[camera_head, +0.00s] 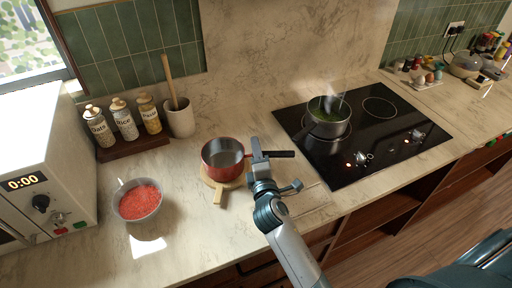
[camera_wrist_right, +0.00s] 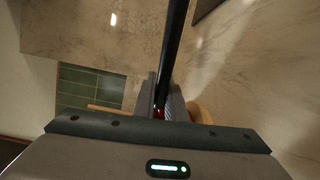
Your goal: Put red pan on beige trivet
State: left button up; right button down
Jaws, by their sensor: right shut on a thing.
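The red pan (camera_head: 222,159) is upright over the beige trivet (camera_head: 218,192) on the counter in the head view. The trivet's handle sticks out toward the front. I cannot tell whether the pan's base touches the trivet. My right gripper (camera_head: 260,154) is shut on the pan's black handle (camera_head: 282,154), which points right. In the right wrist view the black handle (camera_wrist_right: 175,50) runs up between the fingers (camera_wrist_right: 162,98), and a bit of the trivet (camera_wrist_right: 199,113) shows beside them. My left gripper is not in view.
A bowl of red grains (camera_head: 139,200) stands left of the trivet. The black cooktop (camera_head: 370,150), with a steaming pot (camera_head: 326,122), is to the right. A jar rack (camera_head: 133,145) and utensil crock (camera_head: 181,121) stand behind; a microwave (camera_head: 45,160) is at far left.

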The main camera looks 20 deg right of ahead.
jog(key=shift+f, duration=0.15)
jog(key=c, duration=1.8)
grip_release()
jog(key=shift+s+a, duration=0.15)
jog(key=shift+s, duration=0.35)
jog(key=b+v, duration=0.3)
jog(key=v, duration=0.7)
jog(key=shift+s, duration=0.5)
